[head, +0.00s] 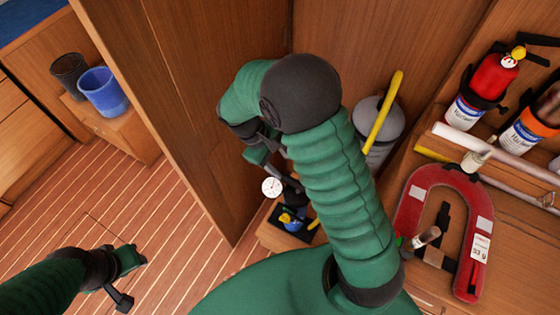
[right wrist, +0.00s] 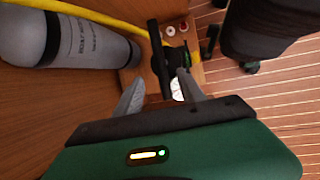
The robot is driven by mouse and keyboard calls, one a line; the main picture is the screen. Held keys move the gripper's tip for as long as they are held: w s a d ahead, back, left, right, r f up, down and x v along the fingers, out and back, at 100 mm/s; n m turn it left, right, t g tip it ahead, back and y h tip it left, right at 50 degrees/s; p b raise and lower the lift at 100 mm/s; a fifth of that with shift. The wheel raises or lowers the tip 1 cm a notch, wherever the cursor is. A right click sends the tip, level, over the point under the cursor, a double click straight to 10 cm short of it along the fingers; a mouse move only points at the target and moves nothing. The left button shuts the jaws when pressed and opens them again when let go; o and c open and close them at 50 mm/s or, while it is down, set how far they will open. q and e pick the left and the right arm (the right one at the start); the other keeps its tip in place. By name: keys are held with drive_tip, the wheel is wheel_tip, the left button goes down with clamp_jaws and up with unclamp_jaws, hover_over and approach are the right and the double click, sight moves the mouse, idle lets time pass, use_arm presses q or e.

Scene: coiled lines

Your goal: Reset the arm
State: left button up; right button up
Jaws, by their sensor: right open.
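My right arm rises through the middle of the head view and bends down at its dark elbow. Its gripper (head: 272,152) is partly hidden there. In the right wrist view the two grey fingers of my right gripper (right wrist: 160,82) are apart, so it is open. A black bar-like part (right wrist: 160,58) and a white round gauge (right wrist: 177,90) show between or just beyond the fingers; I cannot tell whether they touch. The gauge also shows in the head view (head: 271,187). My left gripper (head: 130,279) is open and empty over the plank floor at lower left.
A grey cylinder (head: 380,122) with a yellow hose (head: 384,110) stands against the wooden wall. A red horseshoe float (head: 432,200) and red extinguisher (head: 490,80) are at right. A blue bucket (head: 103,92) stands at upper left. The striped floor (head: 120,190) is clear at left.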

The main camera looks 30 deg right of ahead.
drive_tip(key=shift+r, duration=0.1)
idle(0.3)
drive_tip(key=s+a+r+m+t+y, duration=0.4)
drive_tip(key=s+a+m+t, duration=0.1)
drive_tip(key=s, duration=0.1)
drive_tip(key=shift+a+t, duration=0.15)
drive_tip(key=shift+t, duration=0.15)
drive_tip(key=shift+s, duration=0.15)
idle(0.6)
idle(0.8)
